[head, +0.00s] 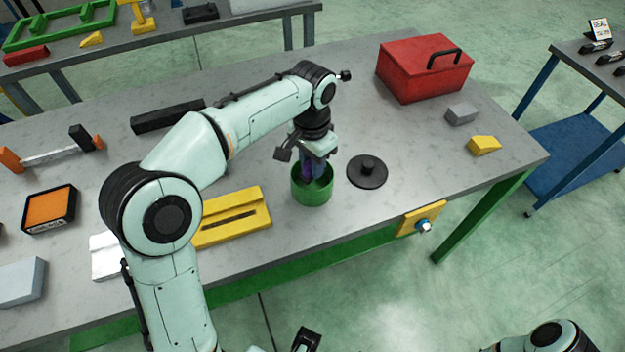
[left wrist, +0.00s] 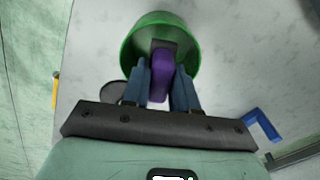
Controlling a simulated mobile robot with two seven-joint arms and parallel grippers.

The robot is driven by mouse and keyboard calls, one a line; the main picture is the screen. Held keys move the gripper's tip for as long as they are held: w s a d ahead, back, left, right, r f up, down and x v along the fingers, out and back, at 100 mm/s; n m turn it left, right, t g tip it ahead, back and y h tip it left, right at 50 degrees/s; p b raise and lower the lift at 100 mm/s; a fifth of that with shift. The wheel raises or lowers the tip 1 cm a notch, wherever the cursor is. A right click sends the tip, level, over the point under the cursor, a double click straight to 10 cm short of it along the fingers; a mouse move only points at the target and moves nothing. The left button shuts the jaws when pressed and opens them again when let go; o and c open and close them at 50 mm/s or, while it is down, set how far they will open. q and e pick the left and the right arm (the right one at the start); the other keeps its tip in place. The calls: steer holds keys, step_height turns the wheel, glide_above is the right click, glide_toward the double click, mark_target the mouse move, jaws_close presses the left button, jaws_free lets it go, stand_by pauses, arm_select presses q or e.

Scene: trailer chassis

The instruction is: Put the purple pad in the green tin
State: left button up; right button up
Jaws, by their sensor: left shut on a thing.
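The green tin (head: 312,194) is an open round tin standing on the grey workbench. It also shows in the left wrist view (left wrist: 190,38). My left gripper (head: 313,172) points down at the tin's mouth, with its fingertips at or inside the rim. In the left wrist view its blue fingers (left wrist: 163,85) are shut on the purple pad (left wrist: 160,78), which is held over or within the tin opening. In the head view the pad is mostly hidden by the fingers and the rim. My right gripper cannot be made out for certain.
A round black lid (head: 367,172) with a knob lies just right of the tin. A yellow grooved block (head: 235,216) lies to its left. A red toolbox (head: 423,68), a grey block (head: 461,114) and a yellow block (head: 484,145) stand at the bench's right.

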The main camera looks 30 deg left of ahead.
arm_select(q)
steer(key=shift+f+b, duration=0.45)
steer(key=shift+f, duration=2.35)
steer(key=shift+f, duration=0.1)
steer(key=o, duration=0.9)
steer(key=shift+o, duration=0.2)
step_height(320, 180, up, 12)
steer(key=p, duration=0.2)
steer(key=shift+p, duration=0.3)
